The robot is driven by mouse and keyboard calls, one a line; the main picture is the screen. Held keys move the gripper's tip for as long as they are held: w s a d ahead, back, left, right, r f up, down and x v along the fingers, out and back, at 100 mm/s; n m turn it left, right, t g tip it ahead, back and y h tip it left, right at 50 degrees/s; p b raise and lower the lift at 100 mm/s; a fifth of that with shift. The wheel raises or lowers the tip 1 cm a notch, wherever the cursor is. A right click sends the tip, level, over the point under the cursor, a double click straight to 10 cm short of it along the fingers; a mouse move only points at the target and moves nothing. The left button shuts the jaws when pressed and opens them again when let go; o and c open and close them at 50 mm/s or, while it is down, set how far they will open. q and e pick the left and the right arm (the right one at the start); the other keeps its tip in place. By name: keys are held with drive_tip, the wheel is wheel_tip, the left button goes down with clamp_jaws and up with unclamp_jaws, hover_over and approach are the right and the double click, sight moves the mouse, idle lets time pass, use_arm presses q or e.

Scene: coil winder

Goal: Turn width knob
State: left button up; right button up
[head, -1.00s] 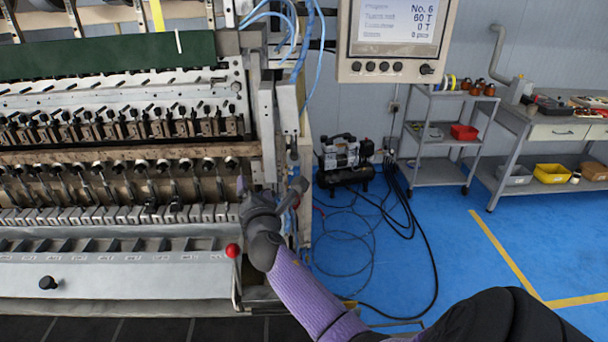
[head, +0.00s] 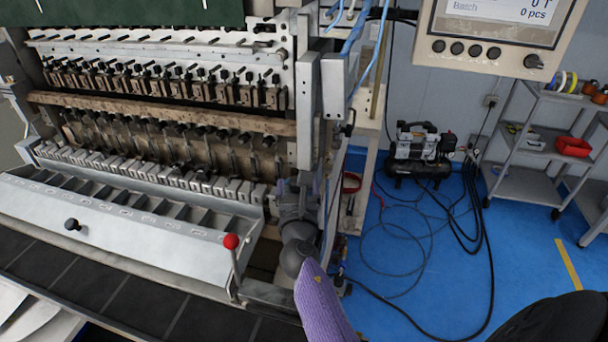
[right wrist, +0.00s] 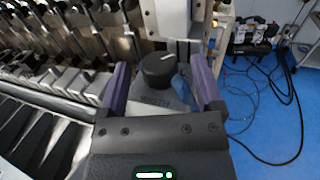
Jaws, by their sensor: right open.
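The width knob (right wrist: 158,70) is round and black with a white pointer line on top. It stands on a grey plate with partly hidden "WIDTH" lettering, at the right end of the coil winder. My right gripper (right wrist: 160,66) is open, with one purple finger on each side of the knob and a visible gap on both sides. In the head view my right gripper (head: 292,195) is at the machine's right end, and I cannot make out the knob there. My left gripper is not in view.
A red-ball lever (head: 231,241) stands just left of my right arm. The coil winder's front tray (head: 110,225) has a black ball handle (head: 72,224). A control panel (head: 490,50) hangs upper right. A compressor (head: 418,150), hoses and a grey cart (head: 525,185) are on the blue floor.

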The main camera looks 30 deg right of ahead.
drive_tip(key=shift+w+d, duration=0.1)
drive_tip(key=shift+c, duration=0.8)
drive_tip(key=c, duration=0.7)
clamp_jaws()
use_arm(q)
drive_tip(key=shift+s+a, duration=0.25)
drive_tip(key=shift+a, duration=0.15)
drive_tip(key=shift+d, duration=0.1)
